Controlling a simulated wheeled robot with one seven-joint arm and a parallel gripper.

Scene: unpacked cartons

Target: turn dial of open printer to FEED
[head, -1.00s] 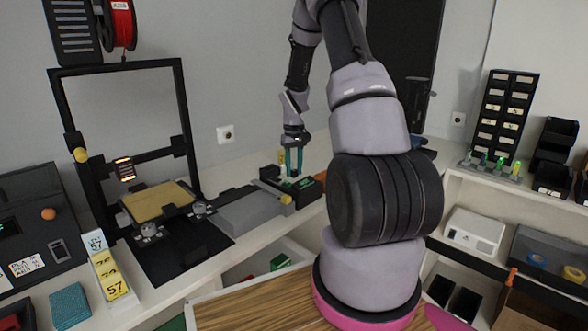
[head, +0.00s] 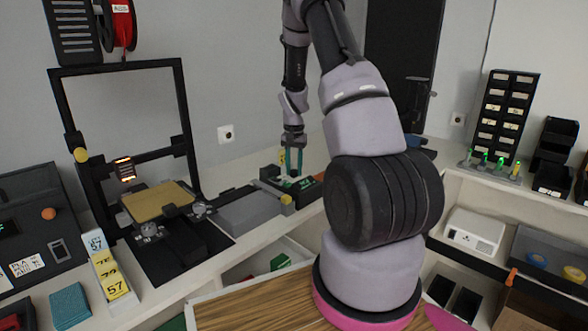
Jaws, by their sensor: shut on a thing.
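The open-frame printer (head: 183,110) stands at the left, with a tan bed (head: 158,200) and an orange-lit head (head: 125,169). Two small silver round parts, at its front (head: 149,230) and right (head: 200,208), may be dials. I cannot tell which is the dial, and no FEED mark is readable. My gripper (head: 293,173) points down over a black tray-like unit (head: 308,191) with green parts, right of the printer. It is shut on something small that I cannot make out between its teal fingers.
A grey box (head: 250,212) lies between the printer and the black unit. Yellow number cards (head: 112,279) stand in front of the printer. A black panel with an orange knob (head: 49,214) is at the far left. A red spool (head: 122,25) hangs above.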

